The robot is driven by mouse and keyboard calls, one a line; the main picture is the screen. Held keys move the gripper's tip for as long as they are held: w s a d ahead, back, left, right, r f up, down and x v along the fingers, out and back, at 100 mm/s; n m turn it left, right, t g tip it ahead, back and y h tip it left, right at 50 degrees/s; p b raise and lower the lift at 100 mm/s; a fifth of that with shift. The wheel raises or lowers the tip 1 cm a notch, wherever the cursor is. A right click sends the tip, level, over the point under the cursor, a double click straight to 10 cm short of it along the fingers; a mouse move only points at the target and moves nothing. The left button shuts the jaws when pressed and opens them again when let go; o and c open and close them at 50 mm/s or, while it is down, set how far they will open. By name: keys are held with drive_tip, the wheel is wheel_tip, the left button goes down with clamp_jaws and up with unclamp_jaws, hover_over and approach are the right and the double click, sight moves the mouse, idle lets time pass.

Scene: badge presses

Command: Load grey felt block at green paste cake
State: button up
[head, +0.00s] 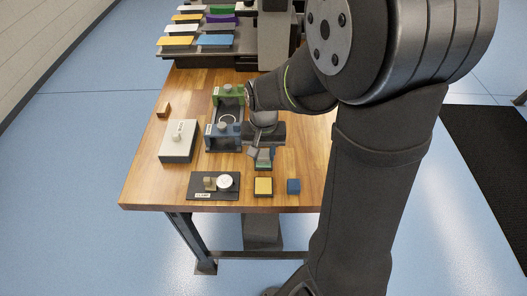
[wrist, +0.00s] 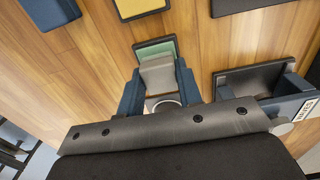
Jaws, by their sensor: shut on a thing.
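My gripper (wrist: 160,88) is shut on the grey felt block (wrist: 157,70), with a blue finger on each side of it. The green paste cake (wrist: 158,49) lies in a dark shallow tray (wrist: 139,48). The block is over the near part of the cake and hides it; I cannot tell whether they touch. In the head view only a sliver of the green cake (head: 262,165) shows below the gripper.
A yellow cake (head: 263,186) and a blue block (head: 293,186) lie near the front edge. A clamp plate (head: 198,187) is left of them. Blue (head: 222,143) and green (head: 230,98) presses stand behind, left of my gripper. A pale box (head: 178,146) and an orange block (head: 163,109) are farther left.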

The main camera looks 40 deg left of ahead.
sight(264, 153)
drive_tip(key=shift+r, duration=3.5)
